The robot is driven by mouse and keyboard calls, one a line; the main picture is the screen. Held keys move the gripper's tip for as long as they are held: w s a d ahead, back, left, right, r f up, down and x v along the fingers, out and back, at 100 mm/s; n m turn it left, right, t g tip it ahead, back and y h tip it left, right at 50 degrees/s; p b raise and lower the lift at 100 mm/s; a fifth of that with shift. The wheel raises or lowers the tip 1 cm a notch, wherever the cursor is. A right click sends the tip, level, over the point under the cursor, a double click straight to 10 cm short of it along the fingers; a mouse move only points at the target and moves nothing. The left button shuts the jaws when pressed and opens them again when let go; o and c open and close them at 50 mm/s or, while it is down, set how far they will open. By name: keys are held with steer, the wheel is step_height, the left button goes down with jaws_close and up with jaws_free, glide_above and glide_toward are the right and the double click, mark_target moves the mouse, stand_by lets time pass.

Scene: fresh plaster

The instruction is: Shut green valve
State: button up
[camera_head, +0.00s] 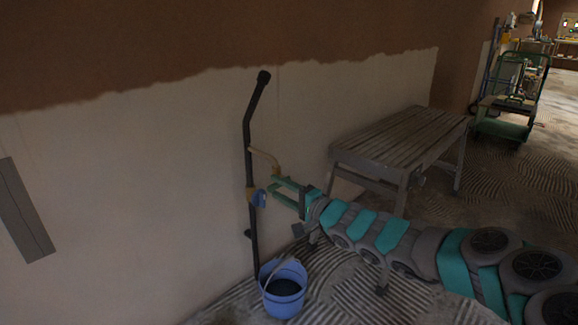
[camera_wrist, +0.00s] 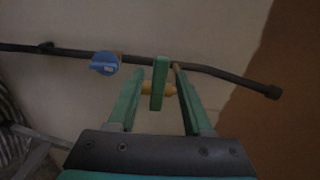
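The green valve handle (camera_wrist: 159,84) is a flat upright bar on a yellow brass fitting (camera_wrist: 150,88) in the wrist view. My gripper (camera_wrist: 157,72) is open, with one green finger on each side of the handle and gaps showing between. In the head view my gripper (camera_head: 277,188) reaches the dark pipe (camera_head: 249,140) from the right, just below a bent brass piece (camera_head: 264,155). The green handle is hard to tell from my green fingers there. A blue valve handle (camera_wrist: 104,63) sits on the same pipe, to the left in the wrist view; the head view shows it (camera_head: 259,198) too.
A blue bucket (camera_head: 283,291) stands on the ridged floor at the pipe's foot. A wooden bench (camera_head: 395,140) stands along the wall behind my arm. A green cart (camera_head: 505,125) is farther back. A grey trowel-like strip (camera_head: 24,212) shows at the left wall.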

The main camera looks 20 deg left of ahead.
steer(key=shift+d, duration=0.3)
steer(key=v, duration=1.1)
steer(key=shift+s+d, duration=0.2)
